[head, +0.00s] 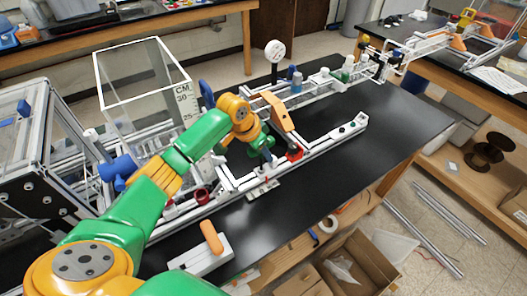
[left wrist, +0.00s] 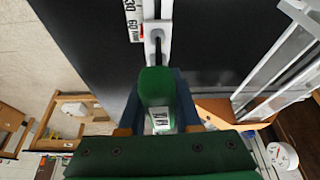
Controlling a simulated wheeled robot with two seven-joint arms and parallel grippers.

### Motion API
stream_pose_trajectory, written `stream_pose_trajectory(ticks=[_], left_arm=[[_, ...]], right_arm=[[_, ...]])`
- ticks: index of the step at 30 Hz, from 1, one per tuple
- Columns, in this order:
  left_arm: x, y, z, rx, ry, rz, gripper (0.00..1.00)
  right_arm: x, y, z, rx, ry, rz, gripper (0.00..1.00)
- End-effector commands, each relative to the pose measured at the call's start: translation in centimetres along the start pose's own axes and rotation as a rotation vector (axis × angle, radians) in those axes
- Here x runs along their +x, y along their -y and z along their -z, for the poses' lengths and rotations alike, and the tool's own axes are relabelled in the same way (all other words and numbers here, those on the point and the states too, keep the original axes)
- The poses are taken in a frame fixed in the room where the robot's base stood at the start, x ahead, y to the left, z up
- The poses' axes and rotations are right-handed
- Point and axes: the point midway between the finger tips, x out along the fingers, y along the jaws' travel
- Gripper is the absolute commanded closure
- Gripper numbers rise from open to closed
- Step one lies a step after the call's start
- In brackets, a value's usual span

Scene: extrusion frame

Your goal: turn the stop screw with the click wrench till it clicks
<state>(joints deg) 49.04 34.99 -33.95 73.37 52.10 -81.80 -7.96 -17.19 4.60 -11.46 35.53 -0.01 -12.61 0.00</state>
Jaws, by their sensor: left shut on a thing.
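My left gripper (head: 267,159) points down over the near rail of the frame on the black bench. In the left wrist view its blue fingers (left wrist: 160,108) are shut on a green block-like handle with a small white marked label, which I take for the click wrench (left wrist: 156,85). The handle's far end lies over a white slotted bar (left wrist: 153,35). In the head view the gripper mostly hides the wrench. I cannot make out the stop screw or whether the wrench touches it. My right gripper is not in view.
A white plate (head: 262,189) lies beside the near rail below the gripper. An orange lever (head: 283,112) and a red part (head: 294,153) stand close by. A clear tank (head: 145,75) is behind left. Bare black bench top (head: 390,120) lies to the right.

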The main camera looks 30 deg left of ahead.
Motion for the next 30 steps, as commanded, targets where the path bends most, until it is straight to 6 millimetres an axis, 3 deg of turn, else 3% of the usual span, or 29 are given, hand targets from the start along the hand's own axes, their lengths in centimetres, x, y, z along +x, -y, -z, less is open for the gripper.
stream_pose_trajectory(ticks=[30], left_arm=[[0.15,-0.4,-0.26,0.303,0.005,-0.131,1.0]], right_arm=[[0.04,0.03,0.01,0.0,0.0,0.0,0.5]])
